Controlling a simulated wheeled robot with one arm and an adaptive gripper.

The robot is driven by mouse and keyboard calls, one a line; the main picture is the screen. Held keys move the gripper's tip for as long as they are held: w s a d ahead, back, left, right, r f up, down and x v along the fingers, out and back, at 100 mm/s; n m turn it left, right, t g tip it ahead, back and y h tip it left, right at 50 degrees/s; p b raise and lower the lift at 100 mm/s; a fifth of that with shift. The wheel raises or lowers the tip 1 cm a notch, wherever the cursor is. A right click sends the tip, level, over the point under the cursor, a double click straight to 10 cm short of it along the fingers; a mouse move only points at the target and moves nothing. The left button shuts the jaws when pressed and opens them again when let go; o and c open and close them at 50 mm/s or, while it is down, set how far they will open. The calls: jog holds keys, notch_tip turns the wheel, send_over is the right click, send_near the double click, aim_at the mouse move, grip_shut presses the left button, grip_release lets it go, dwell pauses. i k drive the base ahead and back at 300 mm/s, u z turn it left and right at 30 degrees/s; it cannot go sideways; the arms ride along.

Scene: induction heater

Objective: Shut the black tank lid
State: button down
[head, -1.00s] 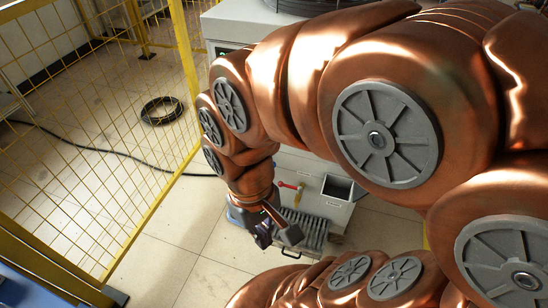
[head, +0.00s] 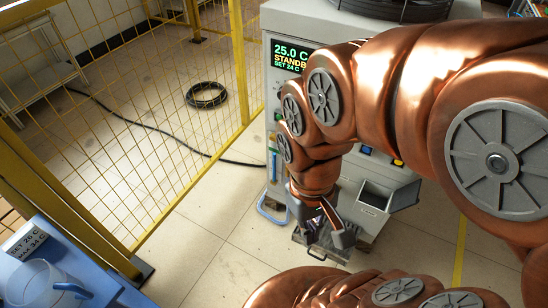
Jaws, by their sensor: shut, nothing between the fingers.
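A small grey open-topped tank (head: 373,195) with a dark inside sits on the front of the heater cabinet. A dark grey flap, which looks like the tank lid (head: 405,194), stands raised at the tank's right side. My gripper (head: 325,232) points down, to the left of the tank and apart from the lid. Its fingers are shut and hold nothing. My arm hides much of the cabinet front and its middle.
The cabinet's display (head: 290,57) reads 25.0 C and STANDBY. A yellow mesh fence (head: 150,120) stands at left, with a black hose coil (head: 206,95) on the floor behind it. A blue cart (head: 85,265) with a clear jug (head: 38,283) is at front left.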

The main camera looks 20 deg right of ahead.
aim_at(406, 196)
jog(key=u, duration=1.6)
jog(key=k, duration=2.55)
jog(key=z, duration=1.45)
jog(key=k, duration=0.45)
jog(key=u, duration=0.6)
jog(key=i, duration=0.55)
